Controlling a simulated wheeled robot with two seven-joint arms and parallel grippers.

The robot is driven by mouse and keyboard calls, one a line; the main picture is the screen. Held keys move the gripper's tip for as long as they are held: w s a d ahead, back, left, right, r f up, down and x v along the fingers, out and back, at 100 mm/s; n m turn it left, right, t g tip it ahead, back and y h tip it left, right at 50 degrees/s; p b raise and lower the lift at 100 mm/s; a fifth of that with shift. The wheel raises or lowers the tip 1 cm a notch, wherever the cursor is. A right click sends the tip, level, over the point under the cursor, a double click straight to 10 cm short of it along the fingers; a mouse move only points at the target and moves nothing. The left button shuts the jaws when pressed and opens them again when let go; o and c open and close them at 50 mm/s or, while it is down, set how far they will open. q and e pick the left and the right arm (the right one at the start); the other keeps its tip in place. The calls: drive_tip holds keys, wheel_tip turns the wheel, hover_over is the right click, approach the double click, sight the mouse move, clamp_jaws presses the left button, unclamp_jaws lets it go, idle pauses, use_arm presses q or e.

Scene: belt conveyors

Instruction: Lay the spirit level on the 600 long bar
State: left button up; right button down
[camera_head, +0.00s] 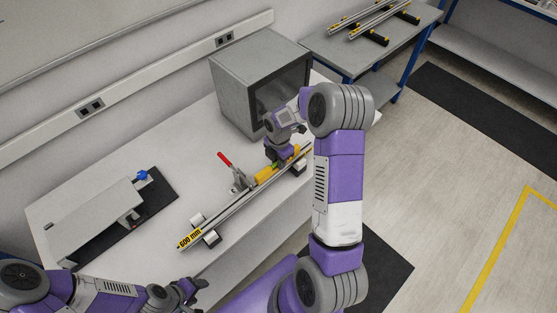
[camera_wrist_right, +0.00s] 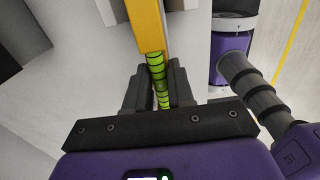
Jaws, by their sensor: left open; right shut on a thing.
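The 600 mm bar (camera_head: 220,220) is a long silver rail with a yellow "600 mm" label at its near left end. It lies diagonally across the white table on small supports. The yellow spirit level (camera_head: 266,175) shows at the bar's far half, partly hidden by my right gripper (camera_head: 279,161). My left gripper (camera_head: 194,287) is open and empty at the table's near edge.
A red-handled clamp (camera_head: 226,160) stands beside the bar. A grey open-fronted box (camera_head: 233,95) stands behind my right gripper. A grey fixture (camera_head: 90,222) on a black mat fills the table's left. More rails (camera_head: 378,20) lie on a table at the back.

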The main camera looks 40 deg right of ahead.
drive_tip(key=shift+f, duration=0.35)
idle(0.3)
drive_tip(key=c, duration=0.9)
unclamp_jaws()
wheel_tip(320, 180, up, 8)
drive_tip(key=shift+f, duration=0.15)
